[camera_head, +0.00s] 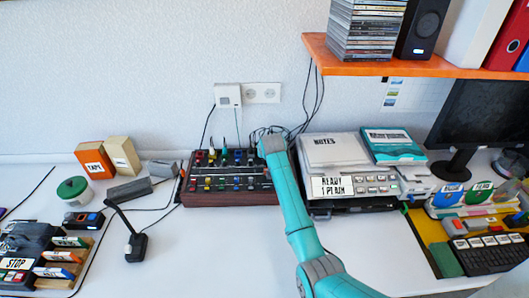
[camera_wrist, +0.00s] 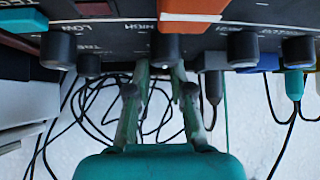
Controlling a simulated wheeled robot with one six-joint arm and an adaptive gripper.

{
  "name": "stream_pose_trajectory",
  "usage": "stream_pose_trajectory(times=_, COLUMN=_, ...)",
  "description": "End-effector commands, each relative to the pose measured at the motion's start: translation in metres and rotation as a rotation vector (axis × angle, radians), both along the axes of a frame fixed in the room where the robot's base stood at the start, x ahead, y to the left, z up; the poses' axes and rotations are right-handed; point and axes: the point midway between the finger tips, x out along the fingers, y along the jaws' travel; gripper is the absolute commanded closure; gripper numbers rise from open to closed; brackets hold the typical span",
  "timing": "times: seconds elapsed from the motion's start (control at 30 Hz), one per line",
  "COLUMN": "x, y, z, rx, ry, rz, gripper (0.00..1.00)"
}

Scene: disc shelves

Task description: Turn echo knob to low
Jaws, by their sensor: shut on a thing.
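The control box (camera_head: 228,198) is a dark panel with wooden sides and rows of coloured knobs, left of my arm. My gripper (camera_wrist: 160,72) reaches its edge in the wrist view, with two green fingers at a black knob (camera_wrist: 167,47). The fingers are shut on this knob; the exact contact is partly hidden. In the wrist view the labels appear upside down: LOW by the left knob (camera_wrist: 58,48), HIGH between that and the held knob. I cannot read an echo label. In the head view my teal arm hides the fingertips.
More knobs (camera_wrist: 242,48) stand close beside the held one. Orange (camera_wrist: 195,6) and teal parts crowd the panel. Cables (camera_wrist: 90,115) loop behind the box. A stack of devices (camera_head: 345,185) stands right of my arm. The orange shelf (camera_head: 350,62) overhangs the back right.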

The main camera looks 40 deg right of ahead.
Motion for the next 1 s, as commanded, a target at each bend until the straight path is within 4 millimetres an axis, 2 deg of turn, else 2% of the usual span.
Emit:
stream_pose_trajectory(times=0.5, x=-0.0013, y=-0.0043, z=0.0001, rx=0.0, ry=0.0, rz=0.364, gripper=1.0)
stream_pose_trajectory(times=1.0, x=-0.0011, y=-0.0041, z=0.0, rx=0.0, ry=0.001, rz=0.457, gripper=1.0)
